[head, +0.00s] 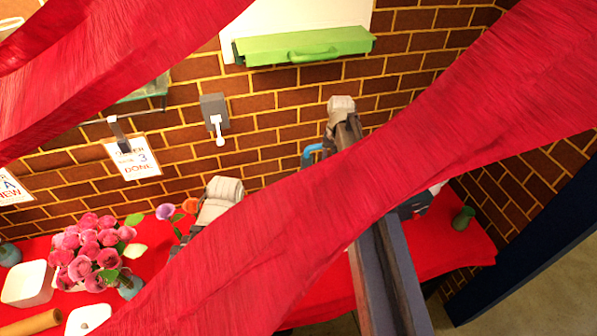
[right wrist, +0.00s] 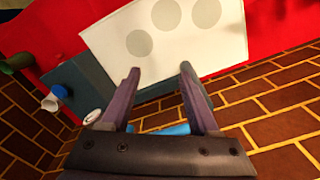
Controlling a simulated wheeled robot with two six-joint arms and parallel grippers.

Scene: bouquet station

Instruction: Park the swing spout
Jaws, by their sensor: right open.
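A light blue curved piece (head: 312,153), which may be the swing spout, shows in front of the brick wall in the head view, beside my right arm. Most of it is hidden by the arm and a red drape. A strip of blue (right wrist: 172,129) also shows behind my right gripper (right wrist: 158,72) in the right wrist view. The right gripper's two fingers are apart with nothing between them. They point at a white panel with grey discs (right wrist: 165,32). I cannot tell whether they touch anything. My left gripper is hidden behind the drape in the head view.
Large red drapes (head: 300,230) block much of the head view. The red table (head: 450,250) holds a pink bouquet (head: 92,245), a white box (head: 27,284) and a green object (head: 463,218). A lever switch (head: 215,112), green box (head: 303,46) and order sign (head: 133,158) are along the wall.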

